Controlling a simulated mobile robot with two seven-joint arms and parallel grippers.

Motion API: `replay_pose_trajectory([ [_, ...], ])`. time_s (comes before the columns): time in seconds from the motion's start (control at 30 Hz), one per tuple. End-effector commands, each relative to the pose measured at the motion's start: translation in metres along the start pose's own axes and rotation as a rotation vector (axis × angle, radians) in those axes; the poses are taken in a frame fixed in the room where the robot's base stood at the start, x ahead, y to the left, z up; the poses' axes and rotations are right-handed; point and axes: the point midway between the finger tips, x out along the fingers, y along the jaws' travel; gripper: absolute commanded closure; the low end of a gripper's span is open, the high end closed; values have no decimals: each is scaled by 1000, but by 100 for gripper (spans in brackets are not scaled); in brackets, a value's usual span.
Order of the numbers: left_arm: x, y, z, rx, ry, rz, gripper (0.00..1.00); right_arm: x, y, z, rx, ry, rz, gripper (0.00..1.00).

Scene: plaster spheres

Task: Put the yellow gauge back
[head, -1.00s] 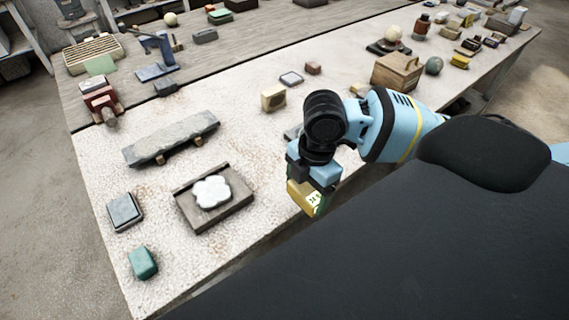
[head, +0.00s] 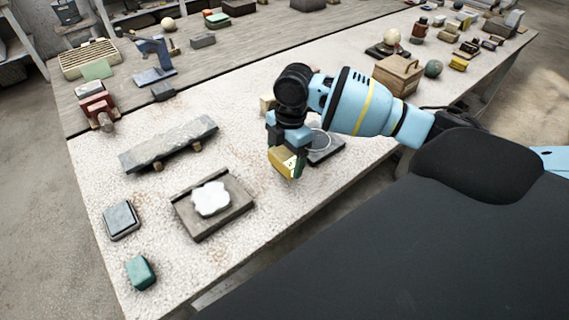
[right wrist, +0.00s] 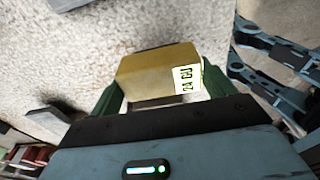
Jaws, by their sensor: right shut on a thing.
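The yellow gauge (head: 285,163) is a small yellow block with a pale label bearing dark marks. My right gripper (head: 284,152) is shut on it and holds it over the pale tabletop, near the front edge. In the right wrist view the gauge (right wrist: 160,72) sits between the green fingers of my right gripper (right wrist: 155,95), label at the right. A dark flat plate with a pale ring (head: 325,146) lies just right of the gripper, partly hidden by the arm.
A wooden tray with a white lobed piece (head: 238,212) lies left of the gripper. A grey slab (head: 168,143), a grey square block (head: 121,221) and a green block (head: 140,271) lie farther left. A wooden box (head: 397,77) stands right.

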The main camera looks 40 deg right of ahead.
Motion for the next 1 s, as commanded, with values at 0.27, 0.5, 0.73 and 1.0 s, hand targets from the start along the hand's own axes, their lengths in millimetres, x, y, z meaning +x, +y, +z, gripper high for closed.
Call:
replay_pose_trajectory([
  [0.27,1,0,0,0,1,0,64,33,2,5,0,-1,0,37],
  [0.5,1,0,-1,0,2,0,64,34,3,5,0,-1,2,37],
  [0.73,1,0,0,-2,1,0,64,38,3,6,0,-1,1,13],
  [1.0,1,1,-1,-5,2,0,64,38,2,6,0,-1,1,0],
])
